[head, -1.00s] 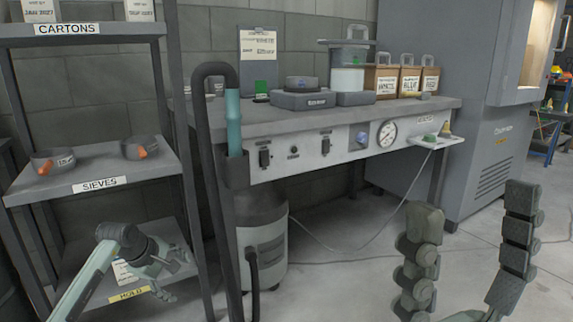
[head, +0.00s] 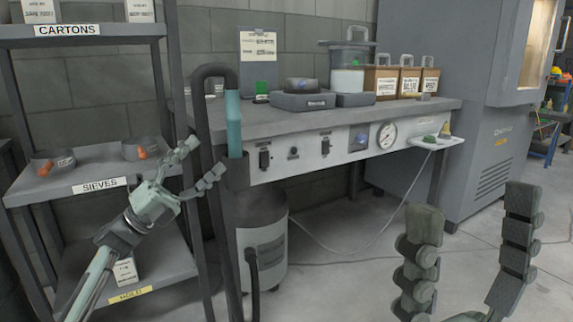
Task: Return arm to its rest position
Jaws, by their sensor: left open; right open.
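My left gripper (head: 201,165) is in front of the shelf rack, just right of the sieves shelf (head: 100,166). Its two fingers are spread apart with nothing between them, and they point up and to the right. My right gripper (head: 469,240) is at the lower right, over the floor in front of the bench. Its fingers point up, stand wide apart and hold nothing. Parts of both arms lie outside the picture.
The workbench (head: 310,117) has a hose (head: 207,110) and a teal tube (head: 233,122) at its left end. A canister (head: 262,240) stands below. Sieves (head: 55,163) sit on the rack. A grey cabinet (head: 440,70) stands right.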

